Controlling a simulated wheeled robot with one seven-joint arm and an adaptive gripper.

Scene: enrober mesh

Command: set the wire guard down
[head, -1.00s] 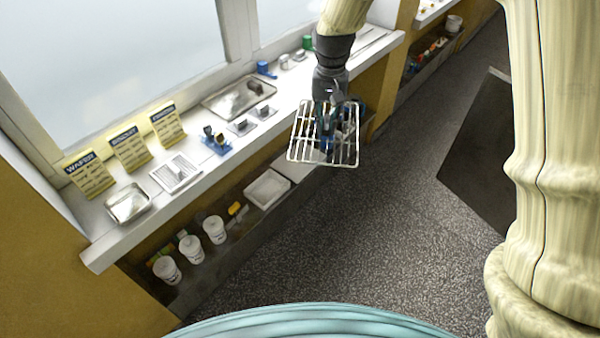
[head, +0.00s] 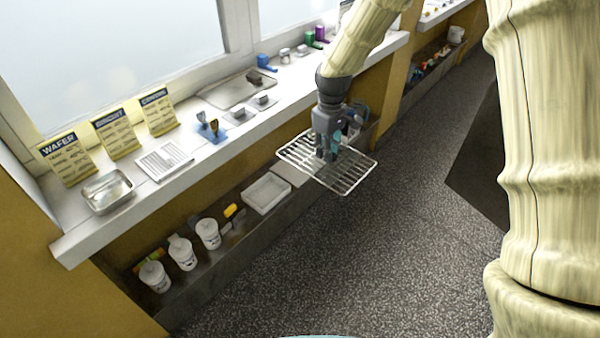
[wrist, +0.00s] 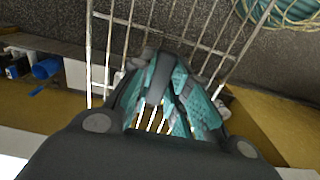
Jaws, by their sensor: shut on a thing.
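The wire guard (head: 345,178) is a pale metal grid of parallel bars in a rectangular frame. My gripper (head: 327,155) is shut on it near its middle and holds it in the air, in front of the long counter's edge and above the lower shelf and floor. In the head view the guard lies roughly flat, slightly tilted. In the wrist view the guard's bars (wrist: 204,36) run up past the teal fingers (wrist: 165,100). The exact grip point is partly hidden by the fingers.
The white counter (head: 85,233) carries yellow signs (head: 115,135), a small metal pan (head: 107,190), a white rack (head: 164,160), a metal tray (head: 225,93) and blue items (head: 208,130). The lower shelf holds white tubs (head: 183,253) and a white tray (head: 266,193). The speckled floor (head: 330,260) is mostly clear.

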